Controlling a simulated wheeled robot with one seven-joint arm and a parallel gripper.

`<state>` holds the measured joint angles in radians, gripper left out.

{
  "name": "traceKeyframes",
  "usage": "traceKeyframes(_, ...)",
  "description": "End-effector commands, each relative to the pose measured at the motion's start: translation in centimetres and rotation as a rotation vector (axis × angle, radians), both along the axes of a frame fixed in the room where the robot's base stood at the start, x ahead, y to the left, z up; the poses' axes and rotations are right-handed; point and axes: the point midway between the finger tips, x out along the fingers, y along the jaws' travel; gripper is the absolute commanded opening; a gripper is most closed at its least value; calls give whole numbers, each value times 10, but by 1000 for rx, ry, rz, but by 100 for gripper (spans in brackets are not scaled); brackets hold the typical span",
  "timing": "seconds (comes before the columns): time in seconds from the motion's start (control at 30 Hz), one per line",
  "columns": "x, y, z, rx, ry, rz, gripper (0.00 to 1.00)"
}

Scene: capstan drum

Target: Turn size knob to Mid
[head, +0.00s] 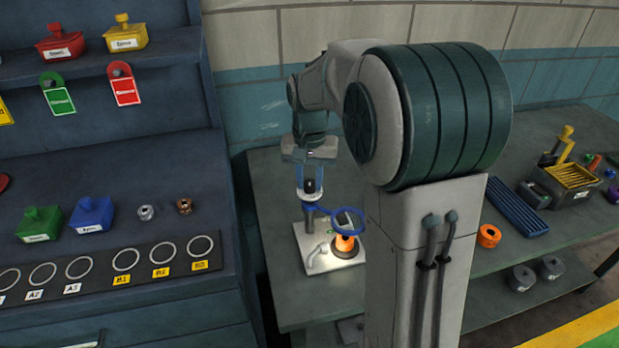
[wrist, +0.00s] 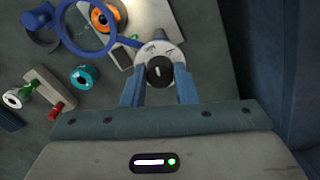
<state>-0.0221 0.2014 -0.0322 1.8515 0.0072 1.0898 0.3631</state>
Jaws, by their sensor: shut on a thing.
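The size knob (wrist: 160,72) is a dark round knob with a white pointer mark, on a pale round dial (wrist: 149,54). The dial's lettering is too small to read. My gripper (wrist: 160,88) has its two blue fingers closed on either side of the knob in the wrist view. In the head view my gripper (head: 311,188) points down at the back left of a pale base plate (head: 318,262) on the bench. The knob shows there only as a dark spot between the fingers.
A blue ring (head: 346,218) and an orange part (head: 344,243) stand on the plate beside the knob. In the wrist view, a teal ring (wrist: 85,77) and a clamp-like piece (wrist: 38,92) lie on the bench. A dark blue cabinet (head: 225,170) borders the bench on the left.

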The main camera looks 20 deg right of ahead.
Motion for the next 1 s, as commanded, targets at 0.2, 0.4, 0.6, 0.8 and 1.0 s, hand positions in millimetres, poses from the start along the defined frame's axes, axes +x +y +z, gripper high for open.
traceKeyframes(0.2,1,0,1,0,-4,136,4)
traceKeyframes(0.4,1,0,1,0,-4,210,4)
traceKeyframes(0.6,1,0,1,0,-5,242,4)
traceKeyframes(0.8,1,0,1,0,-5,247,4)
traceKeyframes(1.0,1,0,2,0,-5,246,4)
